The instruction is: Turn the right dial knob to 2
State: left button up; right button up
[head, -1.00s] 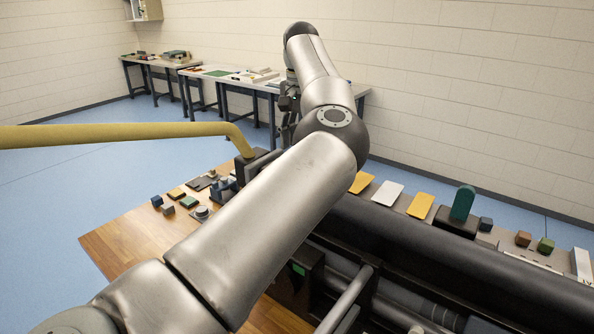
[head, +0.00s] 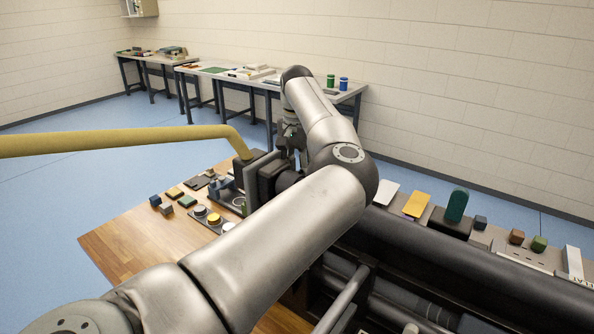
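I cannot make out a dial knob or its numbers; my arm covers much of the bench's middle. A small dark panel (head: 209,226) on the wooden bench holds round white and yellow caps, partly behind my arm. My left arm comes in from the lower left and bends over the bench. Its dark wrist and gripper (head: 288,146) are beside the press head, small and partly hidden, so the fingers cannot be read. My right gripper is not in view.
A press with a long yellow lever (head: 120,140) stands at the bench's far side. Small blocks (head: 155,201) lie left of it. A big black roller (head: 450,257) and a grey bar (head: 345,300) fill the right. The wooden bench (head: 130,245) is clear at front left.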

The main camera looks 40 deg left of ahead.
pick_arm(q)
jog(key=c, duration=0.5)
jog(key=shift+c, duration=0.2)
jog(key=shift+m+b, duration=0.5)
jog(key=shift+m, duration=0.6)
jog(key=m+b, duration=0.1)
jog(key=m, duration=0.1)
jog(key=shift+m, duration=0.3)
jog(key=m+b, duration=0.1)
jog(key=m, duration=0.4)
jog(key=shift+r, duration=0.1)
jog(key=shift+m, duration=1)
